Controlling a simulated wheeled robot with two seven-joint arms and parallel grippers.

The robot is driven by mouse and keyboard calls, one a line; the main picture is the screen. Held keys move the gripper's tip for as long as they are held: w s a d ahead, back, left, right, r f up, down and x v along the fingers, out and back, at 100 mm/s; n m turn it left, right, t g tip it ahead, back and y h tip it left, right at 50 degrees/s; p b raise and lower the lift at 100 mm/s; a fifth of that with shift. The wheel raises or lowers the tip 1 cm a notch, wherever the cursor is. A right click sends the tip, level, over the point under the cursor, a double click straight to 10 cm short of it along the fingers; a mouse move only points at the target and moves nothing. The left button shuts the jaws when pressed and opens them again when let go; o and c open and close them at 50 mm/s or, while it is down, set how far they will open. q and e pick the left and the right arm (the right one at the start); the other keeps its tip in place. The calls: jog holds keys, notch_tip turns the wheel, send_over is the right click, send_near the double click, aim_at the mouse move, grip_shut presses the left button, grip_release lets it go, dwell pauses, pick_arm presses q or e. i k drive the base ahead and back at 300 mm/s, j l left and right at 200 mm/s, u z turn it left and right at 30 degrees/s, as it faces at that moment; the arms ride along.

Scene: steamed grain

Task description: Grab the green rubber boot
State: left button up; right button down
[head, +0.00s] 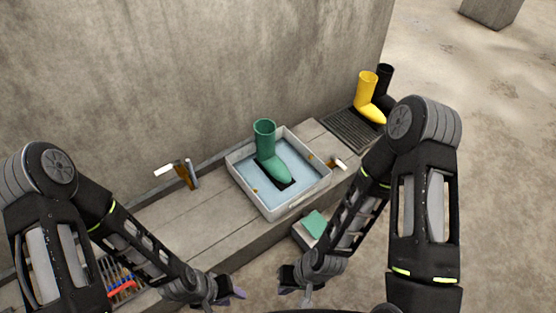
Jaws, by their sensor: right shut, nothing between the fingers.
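The green rubber boot (265,140) stands upright in a white-rimmed tray (297,206) with a light blue inside, near the middle of the head view. Its toe points to the lower right, over a dark patch on the tray floor. My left gripper (238,294) is low in the view, in front of the bench and well apart from the boot; its finger opening is too small to tell. My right gripper (293,291) is also low, to the right of the left one, shut and empty, away from the boot.
The tray rests on a wooden bench (215,215) against a concrete wall. A yellow boot (365,92) and a black boot (385,75) stand at the right by a dark grate (350,130). A brown-and-white item (181,172) lies left of the tray. A green item (315,223) sits below the bench.

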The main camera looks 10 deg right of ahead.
aim_at(273, 168)
jog(key=i+l, duration=0.15)
jog(key=l, duration=0.35)
jog(key=i+l+u, duration=0.1)
jog(key=l, duration=0.35)
jog(key=i+l, duration=0.2)
jog(key=l, duration=0.3)
jog(key=i+l, duration=0.1)
jog(key=l, duration=0.4)
jog(key=i+l+u, duration=0.1)
jog(key=l, duration=0.35)
jog(key=i+l, duration=0.15)
jog(key=l, duration=0.35)
jog(key=i+l, duration=0.1)
jog(key=l, duration=0.4)
jog(key=i+l+u, duration=0.1)
jog(key=l, duration=0.4)
jog(key=i+j, duration=0.2)
jog(key=i, duration=0.3)
